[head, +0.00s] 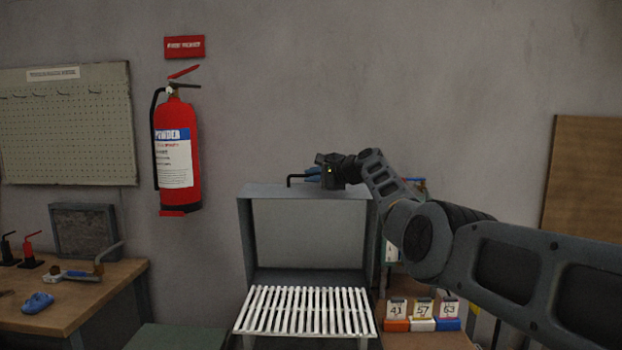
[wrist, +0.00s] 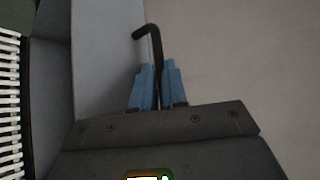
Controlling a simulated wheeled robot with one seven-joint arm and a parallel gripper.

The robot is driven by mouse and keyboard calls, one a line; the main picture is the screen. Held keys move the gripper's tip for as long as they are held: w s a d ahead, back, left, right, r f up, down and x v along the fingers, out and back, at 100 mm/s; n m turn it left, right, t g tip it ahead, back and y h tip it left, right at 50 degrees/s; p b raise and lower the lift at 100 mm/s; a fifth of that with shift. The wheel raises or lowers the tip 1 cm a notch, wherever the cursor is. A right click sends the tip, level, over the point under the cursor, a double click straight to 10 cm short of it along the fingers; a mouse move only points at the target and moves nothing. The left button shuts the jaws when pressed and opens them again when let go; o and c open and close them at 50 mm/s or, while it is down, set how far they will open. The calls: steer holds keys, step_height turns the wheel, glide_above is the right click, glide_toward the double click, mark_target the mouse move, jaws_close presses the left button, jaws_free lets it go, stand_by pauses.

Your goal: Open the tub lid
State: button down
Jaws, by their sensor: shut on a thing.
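The grey tub lid (head: 307,235) stands upright behind a row of white slats (head: 303,311), its rimmed inner face towards me. A black bar handle (head: 294,179) sticks up at its top edge. My gripper (head: 312,174) is at that top edge, its blue fingers shut on the handle. In the wrist view, the bent black handle (wrist: 148,31) passes between the two blue fingertips (wrist: 158,85), beside the grey lid (wrist: 100,60). The tub's body below the slats is mostly hidden in the head view.
A red fire extinguisher (head: 176,150) hangs on the wall to the left. A wooden bench (head: 95,300) with tools and a blue item (head: 38,303) stands at the far left. Numbered coloured blocks (head: 422,322) sit right of the slats. My arm crosses the right side.

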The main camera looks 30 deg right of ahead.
steer(key=shift+w+d+r, duration=0.3)
steer(key=shift+w+r, duration=0.15)
steer(key=shift+r, duration=0.15)
steer(key=c, duration=1.4)
jaws_free()
steer(key=shift+o, duration=1.2)
steer(key=shift+f, duration=0.2)
steer(key=shift+s+f, duration=0.1)
steer(key=shift+s, duration=0.1)
steer(key=shift+v, duration=1.1)
steer(key=shift+b+v, duration=0.3)
steer(key=shift+v, duration=2.35)
